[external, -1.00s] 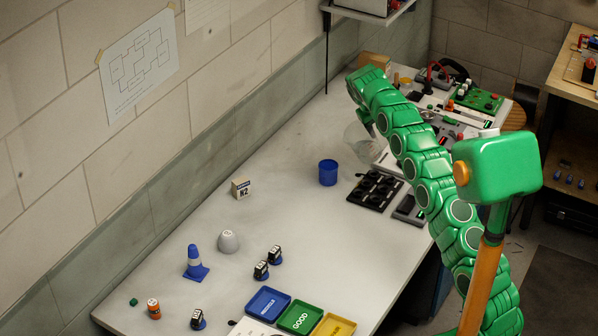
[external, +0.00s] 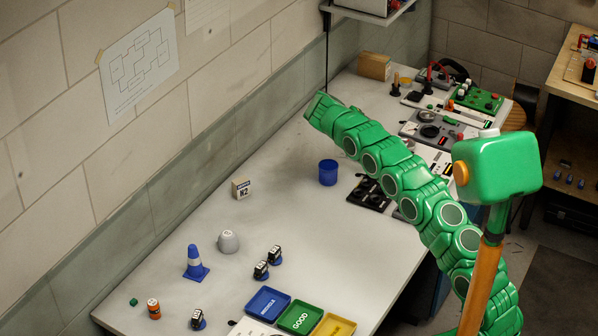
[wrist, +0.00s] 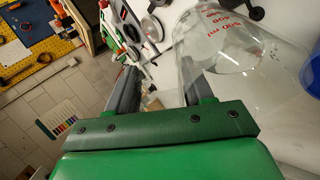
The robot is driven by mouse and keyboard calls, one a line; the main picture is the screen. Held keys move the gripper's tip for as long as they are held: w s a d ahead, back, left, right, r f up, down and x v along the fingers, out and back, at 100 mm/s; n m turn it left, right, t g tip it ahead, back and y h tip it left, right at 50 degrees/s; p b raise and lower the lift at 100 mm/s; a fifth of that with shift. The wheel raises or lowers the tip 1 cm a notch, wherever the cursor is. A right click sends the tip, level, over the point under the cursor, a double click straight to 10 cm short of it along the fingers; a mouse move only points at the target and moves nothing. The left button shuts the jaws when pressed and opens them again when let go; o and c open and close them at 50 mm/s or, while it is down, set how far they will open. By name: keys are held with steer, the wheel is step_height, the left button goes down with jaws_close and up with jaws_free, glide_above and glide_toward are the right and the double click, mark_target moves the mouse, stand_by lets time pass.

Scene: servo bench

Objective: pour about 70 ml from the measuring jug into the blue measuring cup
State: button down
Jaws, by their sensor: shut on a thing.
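The clear measuring jug (wrist: 232,45) with red markings shows in the wrist view, close at the right finger. My gripper (wrist: 160,72) is shut on the jug; the exact grip is hard to make out. In the external view the arm reaches over the bench, and the jug and fingertips cannot be made out there. The blue measuring cup (external: 328,173) stands upright on the bench, just below the arm in the picture. Part of it shows at the right edge of the wrist view (wrist: 313,72). I cannot tell the jug's tilt or its liquid level.
A black socketed tray (external: 369,195) lies right of the cup, under the arm. Electronics and a green board (external: 478,99) fill the back right.

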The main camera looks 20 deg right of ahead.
steer(key=shift+a+h, duration=0.2)
steer(key=shift+h, duration=0.1)
steer(key=shift+s+a+r+t+h+p, duration=0.1)
steer(key=shift+a+r+t+h+p, duration=0.1)
steer(key=shift+a+r+h+p, duration=0.65)
steer(key=shift+s+a+r+t+h+p, duration=0.1)
steer(key=shift+a+r+t+h+p, duration=0.15)
steer(key=shift+a+h+p, duration=0.65)
stand_by(2.3)
steer(key=shift+d, duration=0.35)
steer(key=shift+d+f+y, duration=0.15)
steer(key=shift+d+y, duration=0.25)
steer(key=shift+y, duration=0.25)
steer(key=shift+w+d+f+g+y, duration=0.15)
steer(key=shift+d+f+g+y, duration=0.1)
steer(key=shift+d+f+y, duration=0.4)
steer(key=shift+d+f+y, duration=0.15)
steer(key=shift+y, duration=0.2)
steer(key=shift+w+d+f+g+y+b, duration=0.15)
steer(key=shift+d+y+b, duration=0.1)
steer(key=shift+d+y, duration=0.3)
steer(key=shift+w+d+g+y+b, duration=0.1)
steer(key=shift+d+g+y+b, duration=0.15)
steer(key=shift+y, duration=0.4)
steer(key=shift+d, duration=0.1)
